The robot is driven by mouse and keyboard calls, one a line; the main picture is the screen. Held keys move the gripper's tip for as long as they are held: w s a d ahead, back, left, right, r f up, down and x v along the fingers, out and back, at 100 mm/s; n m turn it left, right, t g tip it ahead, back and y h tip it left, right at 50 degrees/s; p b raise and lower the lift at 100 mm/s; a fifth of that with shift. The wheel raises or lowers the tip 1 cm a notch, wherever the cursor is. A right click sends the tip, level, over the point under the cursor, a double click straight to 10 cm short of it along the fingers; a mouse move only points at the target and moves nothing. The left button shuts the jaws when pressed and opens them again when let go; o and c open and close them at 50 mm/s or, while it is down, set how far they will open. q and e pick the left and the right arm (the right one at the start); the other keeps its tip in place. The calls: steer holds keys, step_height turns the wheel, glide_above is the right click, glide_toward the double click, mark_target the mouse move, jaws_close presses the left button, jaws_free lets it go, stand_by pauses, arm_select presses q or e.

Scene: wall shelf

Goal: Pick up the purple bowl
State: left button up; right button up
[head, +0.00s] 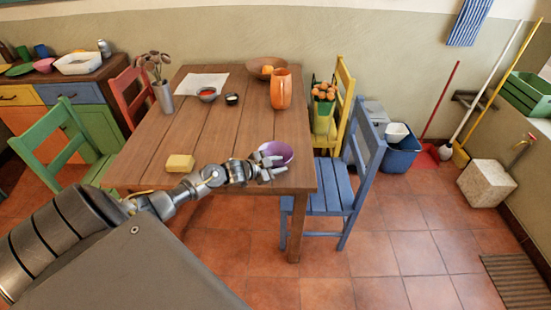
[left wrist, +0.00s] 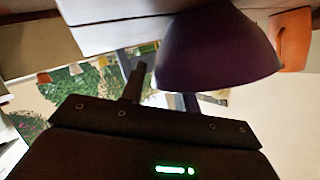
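The purple bowl (head: 277,152) sits upright at the front right corner of the wooden table (head: 190,125). My left gripper (head: 274,168) is at the near side of the bowl, its fingers apart and overlapping the bowl's near rim in the head view. In the left wrist view, which is upside down, the bowl (left wrist: 215,50) looks dark purple. One finger of the left gripper (left wrist: 160,90) shows beside the bowl; the other is partly hidden behind it. I cannot tell whether either finger touches the bowl. My right gripper is not in view.
A yellow block (head: 180,163) lies on the table near the front left. A blue chair (head: 338,190) stands close by the table's right side.

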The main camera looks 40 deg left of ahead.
arm_select(q)
steer(key=shift+w+d+f, duration=0.15)
steer(key=shift+w+f, duration=0.05)
steer(key=shift+w, duration=0.25)
steer(key=shift+s, duration=0.1)
jaws_close()
steer(key=shift+r, duration=0.1)
